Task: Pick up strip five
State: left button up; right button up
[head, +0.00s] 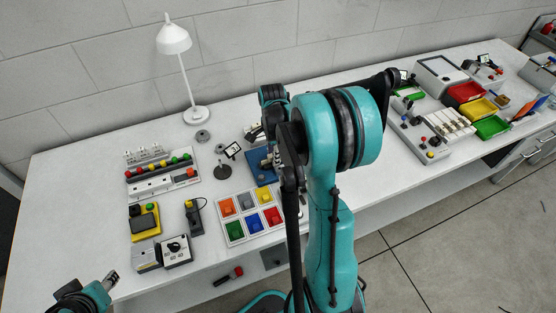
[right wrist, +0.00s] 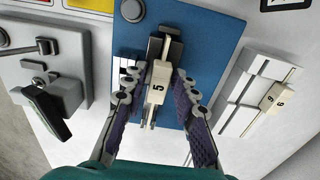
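Strip five is a small cream block marked 5 (right wrist: 161,76) in the right wrist view. It sits on a dark metal fixture (right wrist: 172,32) over a blue plate (right wrist: 215,40). My right gripper (right wrist: 156,90) is open, with one purple-padded finger on each side of the strip and a gap showing on both sides. In the head view the blue plate (head: 264,172) is partly covered by my right arm, and the strip cannot be made out. My left gripper (head: 110,281) is at the lower left, away from the strip; its opening is unclear.
A white slotted holder (right wrist: 240,105) with numbered cream pieces (right wrist: 277,98) stands right of the plate. A grey device with a black lever (right wrist: 45,108) stands left. In the head view, a tray of coloured squares (head: 233,234) lies close by, and a white lamp (head: 174,40) stands behind.

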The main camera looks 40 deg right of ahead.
jog(key=shift+c, duration=0.3)
grip_shut()
jog(key=shift+r, duration=0.2)
